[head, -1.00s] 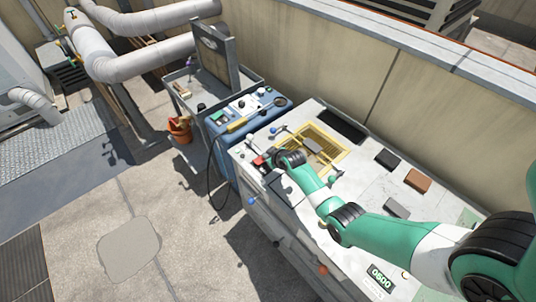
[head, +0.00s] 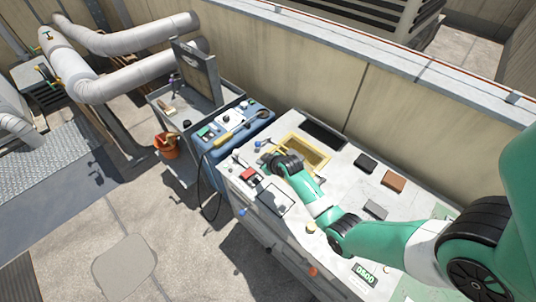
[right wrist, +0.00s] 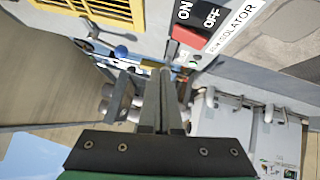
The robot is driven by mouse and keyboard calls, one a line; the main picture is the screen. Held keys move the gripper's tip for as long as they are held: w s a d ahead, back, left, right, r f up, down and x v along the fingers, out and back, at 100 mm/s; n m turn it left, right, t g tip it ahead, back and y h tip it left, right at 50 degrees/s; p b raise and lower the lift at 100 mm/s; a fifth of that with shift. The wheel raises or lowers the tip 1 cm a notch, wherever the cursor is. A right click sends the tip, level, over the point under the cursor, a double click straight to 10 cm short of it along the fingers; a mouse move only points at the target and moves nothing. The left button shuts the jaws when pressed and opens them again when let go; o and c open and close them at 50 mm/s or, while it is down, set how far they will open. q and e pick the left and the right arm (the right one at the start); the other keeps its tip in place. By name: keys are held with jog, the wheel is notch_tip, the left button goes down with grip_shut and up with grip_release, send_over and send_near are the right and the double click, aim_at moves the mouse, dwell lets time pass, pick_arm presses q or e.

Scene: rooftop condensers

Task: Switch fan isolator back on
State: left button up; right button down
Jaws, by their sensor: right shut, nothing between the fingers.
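The fan isolator is a red switch block (head: 248,174) on the light bench top, beside the black wrist of my right arm. In the head view my right gripper (head: 268,159) is beyond the block, towards the yellow grille. My left gripper is not in view.
A yellow-framed grille (head: 318,153) lies behind my wrist. Small knobs stand nearby, one blue (right wrist: 121,51). A blue case (head: 222,138) is to the left, with an orange bucket (head: 167,146) beyond. Dark and brown blocks (head: 394,181) lie on the right of the bench.

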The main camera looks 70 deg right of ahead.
pick_arm(q)
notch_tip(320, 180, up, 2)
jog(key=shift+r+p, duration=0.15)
jog(key=shift+p, duration=0.55)
pick_arm(e)
jog(key=s+r, duration=0.3)
jog(key=shift+s+a+r, duration=0.1)
jog(key=shift+s+a, duration=0.05)
jog(key=shift+a, duration=0.25)
